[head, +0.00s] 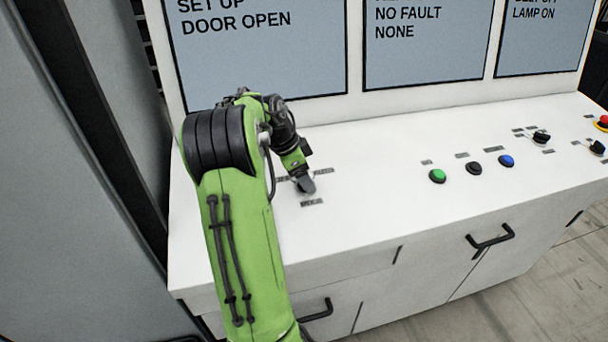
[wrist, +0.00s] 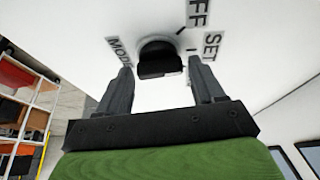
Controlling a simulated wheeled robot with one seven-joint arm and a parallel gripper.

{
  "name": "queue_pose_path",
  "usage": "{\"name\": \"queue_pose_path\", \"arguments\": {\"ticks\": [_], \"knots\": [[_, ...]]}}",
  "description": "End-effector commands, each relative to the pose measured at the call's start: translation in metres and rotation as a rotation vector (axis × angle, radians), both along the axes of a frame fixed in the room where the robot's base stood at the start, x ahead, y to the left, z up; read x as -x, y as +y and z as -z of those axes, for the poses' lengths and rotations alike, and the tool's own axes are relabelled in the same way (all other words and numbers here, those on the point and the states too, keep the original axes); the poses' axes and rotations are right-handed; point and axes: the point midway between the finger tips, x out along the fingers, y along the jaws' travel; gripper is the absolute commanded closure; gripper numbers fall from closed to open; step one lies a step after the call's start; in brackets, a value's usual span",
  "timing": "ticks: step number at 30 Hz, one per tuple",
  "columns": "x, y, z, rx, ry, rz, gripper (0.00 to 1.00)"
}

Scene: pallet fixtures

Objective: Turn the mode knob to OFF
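The black mode knob (wrist: 160,58) stands on the white console top in the wrist view. A MODE label (wrist: 119,49) lies at its left, a partly cropped OFF label (wrist: 197,18) above right, and a SET label (wrist: 212,46) at its right. A short dark tick points between knob and SET; another points toward OFF. My gripper (wrist: 160,68) is open, one finger on each side of the knob, with a visible gap at both sides. In the head view my gripper (head: 305,184) is low over the console and hides the knob.
The left screen (head: 255,65) reads SET UP, DOOR OPEN. Green (head: 437,176), black (head: 474,168) and blue (head: 507,160) buttons, another knob (head: 541,137) and a red button (head: 603,121) stand to the right. A tall grey panel (head: 60,200) is close at left.

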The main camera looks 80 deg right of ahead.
Motion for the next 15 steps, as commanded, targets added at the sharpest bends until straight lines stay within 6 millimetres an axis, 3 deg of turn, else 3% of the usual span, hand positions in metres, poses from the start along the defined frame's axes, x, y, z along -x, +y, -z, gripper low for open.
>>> {"name": "queue_pose_path", "arguments": {"ticks": [1, 8, 15], "knots": [[0.0000, 0.0000, -0.0002, 0.000, 0.000, 0.000, 0.41], [0.0000, 0.0000, -0.0004, 0.000, 0.000, 0.000, 0.75], [0.0002, 0.0003, 0.0000, 0.001, -0.001, -0.023, 0.75]]}}
